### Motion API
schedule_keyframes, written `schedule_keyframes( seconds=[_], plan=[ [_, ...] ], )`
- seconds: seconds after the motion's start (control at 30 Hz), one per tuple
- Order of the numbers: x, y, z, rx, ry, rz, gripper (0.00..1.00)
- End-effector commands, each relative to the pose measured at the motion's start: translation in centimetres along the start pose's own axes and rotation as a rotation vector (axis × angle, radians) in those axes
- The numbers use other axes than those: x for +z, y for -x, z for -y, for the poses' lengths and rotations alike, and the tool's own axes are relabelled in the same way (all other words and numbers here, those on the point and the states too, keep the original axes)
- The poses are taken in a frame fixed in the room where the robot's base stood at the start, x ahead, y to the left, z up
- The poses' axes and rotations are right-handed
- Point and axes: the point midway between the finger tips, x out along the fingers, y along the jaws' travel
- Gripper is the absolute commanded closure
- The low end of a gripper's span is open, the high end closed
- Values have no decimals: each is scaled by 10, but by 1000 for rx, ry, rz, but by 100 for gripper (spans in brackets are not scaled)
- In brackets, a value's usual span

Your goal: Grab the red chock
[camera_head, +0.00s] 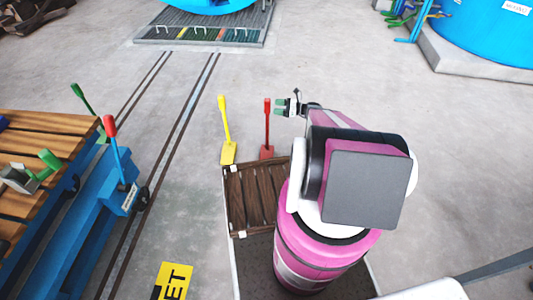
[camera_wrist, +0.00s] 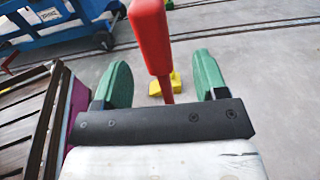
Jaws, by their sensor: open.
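The red chock (camera_head: 267,151) stands on the floor at the far edge of a wooden slatted deck in the head view, with its handle upright. In the wrist view its red handle (camera_wrist: 151,38) rises between the two green fingers. My gripper (camera_head: 286,107) is open beside the top of the handle in the head view. In the wrist view the open gripper (camera_wrist: 162,80) has one finger on each side of the handle, with gaps showing. The chock's base is hidden in the wrist view.
A yellow chock (camera_head: 228,151) with an upright handle stands just left of the red one. The slatted deck (camera_head: 257,197) lies in front. A blue cart (camera_head: 82,228) with a wooden top is at left. Floor rails (camera_head: 180,125) run between. Open floor lies behind and right.

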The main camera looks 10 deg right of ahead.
Motion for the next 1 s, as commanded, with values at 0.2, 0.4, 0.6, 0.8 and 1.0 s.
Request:
schedule_keyframes(
  seconds=[0.2,0.4,0.6,0.8,1.0],
  plan=[
    [-2,-14,-2,0,1,-1,34],
    [-6,-42,-5,2,1,-1,34],
    [-6,-57,-5,0,1,0,34],
    [-6,-57,-5,-1,1,-1,44],
    [-6,-56,-5,0,1,-1,100]
  ],
)
